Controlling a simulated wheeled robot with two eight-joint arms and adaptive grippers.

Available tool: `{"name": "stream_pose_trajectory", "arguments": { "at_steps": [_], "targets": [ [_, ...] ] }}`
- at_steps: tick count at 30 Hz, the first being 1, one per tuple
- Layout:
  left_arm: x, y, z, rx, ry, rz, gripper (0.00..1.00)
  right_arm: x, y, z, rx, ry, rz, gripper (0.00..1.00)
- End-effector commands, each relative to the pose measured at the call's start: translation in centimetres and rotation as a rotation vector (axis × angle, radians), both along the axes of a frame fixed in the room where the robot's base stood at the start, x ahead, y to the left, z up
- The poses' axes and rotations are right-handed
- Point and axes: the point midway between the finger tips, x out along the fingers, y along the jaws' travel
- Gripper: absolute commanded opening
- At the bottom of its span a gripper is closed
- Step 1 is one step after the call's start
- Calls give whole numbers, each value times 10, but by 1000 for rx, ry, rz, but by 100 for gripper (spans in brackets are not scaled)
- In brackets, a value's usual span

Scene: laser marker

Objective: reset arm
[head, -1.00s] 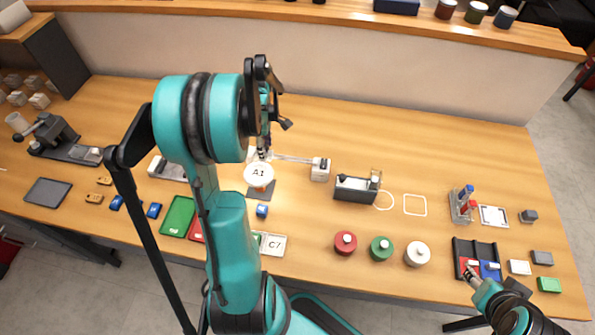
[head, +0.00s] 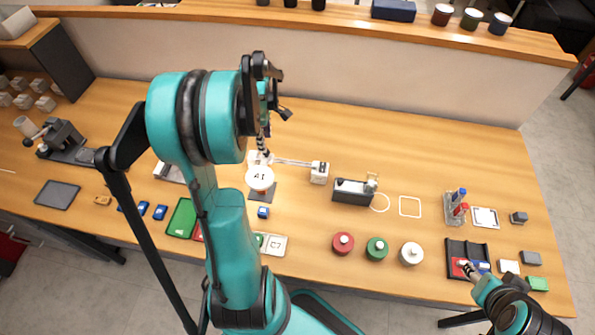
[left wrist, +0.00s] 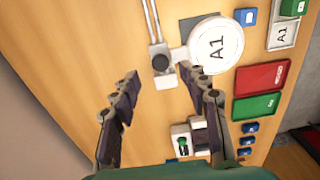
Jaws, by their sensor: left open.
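My left arm rises through the middle of the head view, and its left gripper (head: 264,148) hangs over the table behind the round white A1 disc (head: 260,178). In the left wrist view the gripper (left wrist: 162,84) has its two dark fingers wide apart with nothing between them. The A1 disc (left wrist: 216,45) is beside the right finger there. My right gripper (head: 465,268) is low at the right, over the dark tray (head: 470,246) with red and blue pieces. Its fingers are too small to read.
A metal rod joins a white block (head: 319,173) near the disc. A dark box device (head: 352,192), red (head: 343,243), green (head: 377,248) and white (head: 411,253) round containers, and a tube rack (head: 455,207) stand to the right. The back right of the table (head: 430,150) is clear.

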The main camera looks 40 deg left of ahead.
Motion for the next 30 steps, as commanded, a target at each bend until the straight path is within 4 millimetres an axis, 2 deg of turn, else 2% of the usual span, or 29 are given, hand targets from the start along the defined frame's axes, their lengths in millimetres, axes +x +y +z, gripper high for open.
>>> {"name": "stream_pose_trajectory", "arguments": {
  "at_steps": [2,16,20,23,26,30],
  "targets": [
    [0,0,4,0,0,0,45,0,0,3,0,0,0,45],
    [0,0,3,0,0,0,45,0,0,2,0,0,0,45],
    [3,-12,6,11,-13,-62,45,0,0,-2,0,0,0,45],
    [9,-40,14,43,-49,-225,45,0,0,-12,0,0,0,45],
    [14,-83,24,99,-104,-481,45,0,0,-25,0,0,0,45],
    [10,-149,32,202,-186,-885,45,0,0,-44,0,0,0,45]
  ]
}}
